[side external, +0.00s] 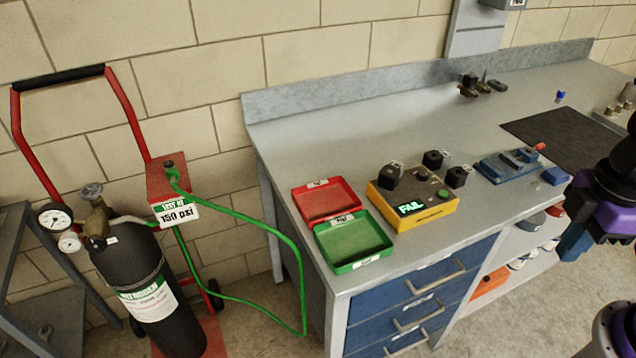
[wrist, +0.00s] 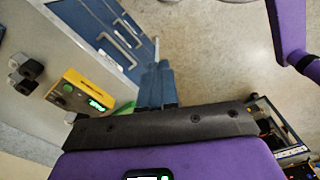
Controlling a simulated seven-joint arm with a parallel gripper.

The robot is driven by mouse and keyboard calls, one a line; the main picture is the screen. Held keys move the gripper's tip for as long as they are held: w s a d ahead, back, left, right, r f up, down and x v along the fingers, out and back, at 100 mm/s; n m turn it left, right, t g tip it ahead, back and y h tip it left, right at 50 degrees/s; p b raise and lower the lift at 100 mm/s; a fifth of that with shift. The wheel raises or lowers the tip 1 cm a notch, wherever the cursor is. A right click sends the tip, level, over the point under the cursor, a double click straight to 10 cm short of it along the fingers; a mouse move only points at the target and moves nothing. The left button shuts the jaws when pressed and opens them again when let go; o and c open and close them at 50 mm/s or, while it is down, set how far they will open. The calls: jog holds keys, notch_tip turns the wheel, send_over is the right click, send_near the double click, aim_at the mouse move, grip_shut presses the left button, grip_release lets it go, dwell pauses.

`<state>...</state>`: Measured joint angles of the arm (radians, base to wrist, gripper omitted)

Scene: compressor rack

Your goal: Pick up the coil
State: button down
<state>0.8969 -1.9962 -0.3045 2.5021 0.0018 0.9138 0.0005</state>
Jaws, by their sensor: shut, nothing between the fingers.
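Several black block-shaped parts that look like coils sit on and around the yellow tester. One (side external: 391,176) is at its left, one (side external: 434,160) at its back and one (side external: 458,177) at its right. I cannot tell which is the task's coil. The yellow tester (side external: 410,211) shows a green FAIL display. My gripper (side external: 572,248) is at the right edge, in front of the bench and well apart from the blocks. In the wrist view my gripper's blue fingers (wrist: 156,72) are together and empty, pointing toward the floor and drawers.
A red tray (side external: 327,201) and a green tray (side external: 354,242) lie left of the tester. A blue fixture (side external: 508,167) and a dark mat (side external: 565,135) lie to its right. A gas cylinder (side external: 150,290) on a red cart stands left.

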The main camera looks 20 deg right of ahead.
jog(key=shift+c, duration=2.4)
grip_release()
